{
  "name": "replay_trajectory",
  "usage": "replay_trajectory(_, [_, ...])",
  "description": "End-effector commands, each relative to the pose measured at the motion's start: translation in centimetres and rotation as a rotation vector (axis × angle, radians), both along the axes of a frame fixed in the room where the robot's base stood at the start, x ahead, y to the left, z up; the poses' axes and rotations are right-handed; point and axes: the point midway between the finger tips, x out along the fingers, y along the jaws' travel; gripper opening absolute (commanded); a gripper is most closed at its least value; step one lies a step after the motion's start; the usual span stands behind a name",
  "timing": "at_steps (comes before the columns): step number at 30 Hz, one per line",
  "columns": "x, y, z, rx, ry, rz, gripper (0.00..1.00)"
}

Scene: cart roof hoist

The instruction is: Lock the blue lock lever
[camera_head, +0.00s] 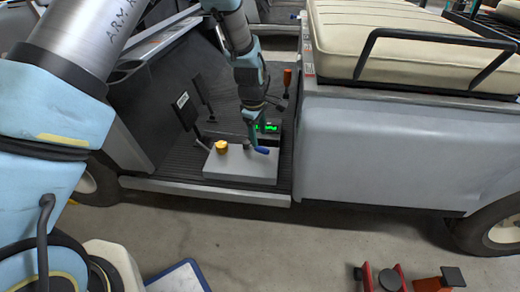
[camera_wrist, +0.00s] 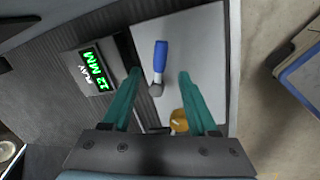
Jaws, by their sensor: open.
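The blue lock lever (camera_head: 262,150) stands on a grey box (camera_head: 238,170) on the cart's floor. In the wrist view the blue lever (camera_wrist: 160,56) has a blue grip on a metal joint and lies ahead of my fingers, between their lines. My gripper (camera_wrist: 160,74) is open and empty, with its two green fingers on either side of the lever's line. In the head view my gripper (camera_head: 252,143) points down just left of the lever. Whether a finger touches the lever cannot be told.
A yellow knob (camera_head: 221,147) is on the same box. A black lever, a red-handled lever (camera_head: 287,77) and the cream seat (camera_head: 400,45) are around. Red stands (camera_head: 385,278) are on the floor.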

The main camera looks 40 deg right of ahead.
Motion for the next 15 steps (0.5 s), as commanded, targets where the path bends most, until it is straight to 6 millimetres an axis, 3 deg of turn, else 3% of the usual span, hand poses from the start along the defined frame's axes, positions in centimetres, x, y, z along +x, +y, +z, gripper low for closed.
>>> replay_trajectory(1, [0.1, -0.1, -1.4, 0.001, 0.0, 0.0, 0.59])
replay_trajectory(6, [0.3, -0.6, -4.1, 0.0, 0.001, 0.0, 0.59])
replay_trajectory(15, [0.6, -1.0, -5.9, -0.001, -0.001, -0.001, 0.59])
